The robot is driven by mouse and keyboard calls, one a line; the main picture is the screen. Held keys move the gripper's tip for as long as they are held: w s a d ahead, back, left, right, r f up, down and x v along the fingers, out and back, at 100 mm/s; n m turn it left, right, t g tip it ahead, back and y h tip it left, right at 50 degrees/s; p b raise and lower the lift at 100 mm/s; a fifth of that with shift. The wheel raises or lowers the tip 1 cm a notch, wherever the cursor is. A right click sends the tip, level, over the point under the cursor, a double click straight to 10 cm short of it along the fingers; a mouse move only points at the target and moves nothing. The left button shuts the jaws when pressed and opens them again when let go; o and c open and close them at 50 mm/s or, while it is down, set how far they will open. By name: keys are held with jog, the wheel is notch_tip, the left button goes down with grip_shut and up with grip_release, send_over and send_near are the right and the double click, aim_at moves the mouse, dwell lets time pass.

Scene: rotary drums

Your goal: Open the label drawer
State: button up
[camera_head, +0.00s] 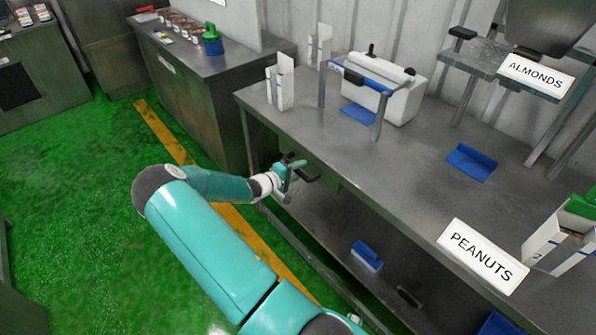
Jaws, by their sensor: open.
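My gripper (300,172) is at the front edge of the long grey workbench (290,130), near its left end. Its dark fingers are small in view, open, and seem to hold nothing. A dark bar shows right at the fingers; I cannot tell whether it is a drawer handle or part of my gripper. No drawer is clearly seen standing out from the bench. The left cabinet (185,90) bears a small white label (165,63), too small to read.
A white machine (385,90) with a blue bar stands on the bench, near a white carton (280,85). PEANUTS (482,257) and ALMONDS (536,77) signs are at right. A blue block (367,255) lies on the lower shelf. Green floor (90,150) is clear at left.

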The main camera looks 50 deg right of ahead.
jog(key=shift+c, duration=0.2)
grip_shut()
jog(key=f+v, duration=0.2)
jog(key=v, duration=0.9)
jog(key=a+f+v, duration=0.1)
jog(key=f+v, duration=0.1)
jog(key=v, duration=1)
jog(key=shift+f, duration=0.35)
jog(key=shift+o, duration=0.2)
grip_release()
